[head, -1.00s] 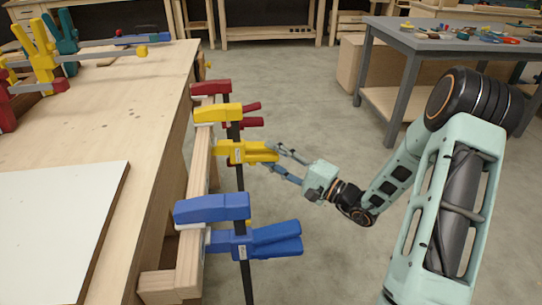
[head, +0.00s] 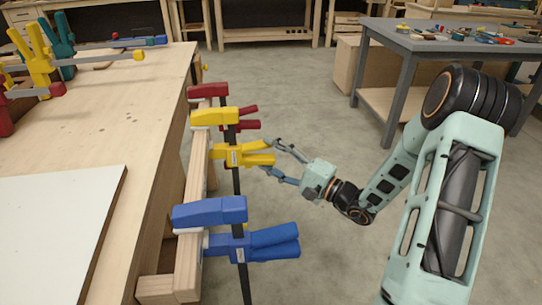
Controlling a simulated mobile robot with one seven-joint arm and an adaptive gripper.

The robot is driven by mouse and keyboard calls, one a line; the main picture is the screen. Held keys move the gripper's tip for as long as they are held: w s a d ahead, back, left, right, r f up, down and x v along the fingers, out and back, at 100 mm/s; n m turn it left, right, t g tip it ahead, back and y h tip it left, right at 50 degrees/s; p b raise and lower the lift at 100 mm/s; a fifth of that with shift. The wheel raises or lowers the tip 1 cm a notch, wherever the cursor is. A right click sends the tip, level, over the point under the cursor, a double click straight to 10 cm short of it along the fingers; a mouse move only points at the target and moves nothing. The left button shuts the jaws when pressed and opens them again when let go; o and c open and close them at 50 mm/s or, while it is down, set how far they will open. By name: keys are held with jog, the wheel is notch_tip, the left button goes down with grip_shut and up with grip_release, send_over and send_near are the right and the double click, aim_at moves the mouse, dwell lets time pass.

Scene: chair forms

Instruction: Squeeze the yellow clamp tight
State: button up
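The yellow clamp (head: 214,118) is on the wooden frame beside the workbench, between a red and a blue clamp. Its black bar hangs down. Its two yellow handles (head: 255,159) point right and stand slightly apart, with a narrow gap between them. My gripper (head: 267,157) reaches in from the right. Its fingers are spread, one above and one below the handle ends. I cannot tell whether either fingertip touches a handle. The clamp's jaw contact is hidden.
The red clamp (head: 208,91) is just behind and the blue clamp (head: 210,212) just in front. The workbench (head: 120,140) with a white board (head: 50,225) is on the left. A grey table (head: 440,38) stands at the back right. Open floor lies between.

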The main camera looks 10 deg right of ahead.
jog(key=shift+a, duration=0.15)
jog(key=shift+w+a+b, duration=0.3)
jog(key=shift+w+a, duration=0.15)
jog(key=shift+a, duration=0.35)
grip_shut()
jog(key=shift+f, duration=0.1)
jog(key=shift+s+d, duration=0.1)
jog(key=shift+d, duration=0.05)
dwell(0.4)
jog(key=shift+s+d, duration=0.2)
jog(key=shift+d, duration=0.25)
jog(key=shift+s+d, duration=0.2)
jog(key=shift+d, duration=0.25)
